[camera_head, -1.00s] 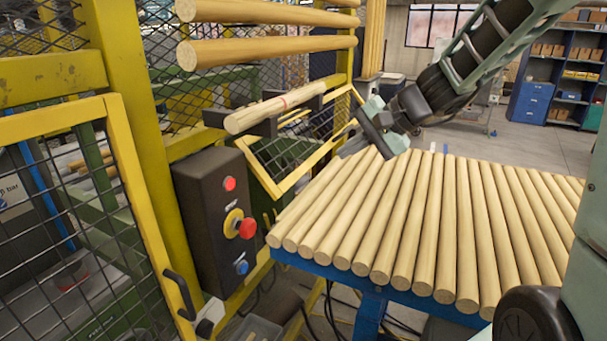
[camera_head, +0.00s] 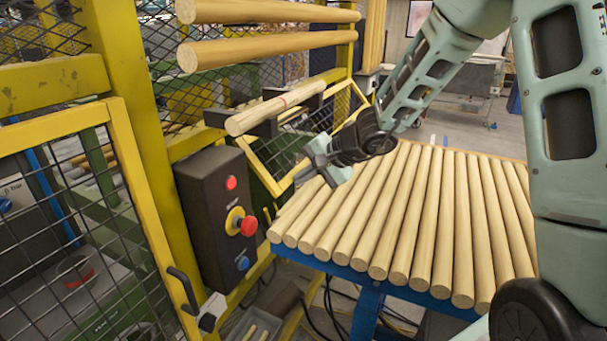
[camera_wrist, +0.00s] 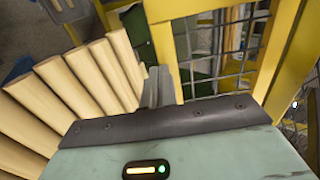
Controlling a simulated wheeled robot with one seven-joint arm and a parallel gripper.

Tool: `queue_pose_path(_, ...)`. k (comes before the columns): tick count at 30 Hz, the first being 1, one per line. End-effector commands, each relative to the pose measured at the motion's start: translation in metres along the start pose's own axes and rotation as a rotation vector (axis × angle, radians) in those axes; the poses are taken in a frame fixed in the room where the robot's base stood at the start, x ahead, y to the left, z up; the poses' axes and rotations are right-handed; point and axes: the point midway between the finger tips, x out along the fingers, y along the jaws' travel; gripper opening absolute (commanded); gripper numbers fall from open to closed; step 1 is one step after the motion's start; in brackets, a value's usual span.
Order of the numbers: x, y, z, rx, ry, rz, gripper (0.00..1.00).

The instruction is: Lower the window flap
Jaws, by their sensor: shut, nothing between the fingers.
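The window flap (camera_head: 285,187) is a yellow-framed mesh panel in the fence opening, in the middle of the head view. It stands tilted out from the fence. Its lower edge is near the left end of the row of wooden rods. My gripper (camera_head: 316,160) is shut and empty, in front of the flap's mesh and above the rods' left side. I cannot tell whether it touches the flap. In the wrist view the closed fingers (camera_wrist: 158,88) point at a yellow frame with mesh (camera_wrist: 215,50), and part of the frame is hidden behind my gripper's body.
Wooden rods (camera_head: 400,220) lie side by side on a blue-framed table (camera_head: 352,276). A marked rod (camera_head: 275,107) rests on dark brackets above the flap. A black control box (camera_head: 212,210) with red and blue buttons hangs left. A mesh door (camera_head: 133,190) stands at the far left.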

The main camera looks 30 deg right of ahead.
Motion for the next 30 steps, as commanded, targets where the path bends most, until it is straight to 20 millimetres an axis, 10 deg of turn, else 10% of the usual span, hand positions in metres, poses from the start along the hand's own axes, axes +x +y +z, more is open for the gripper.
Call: queue_pose_path(30, 0.03, 0.012, 0.0, -0.005, 0.002, -0.141, 0.0)
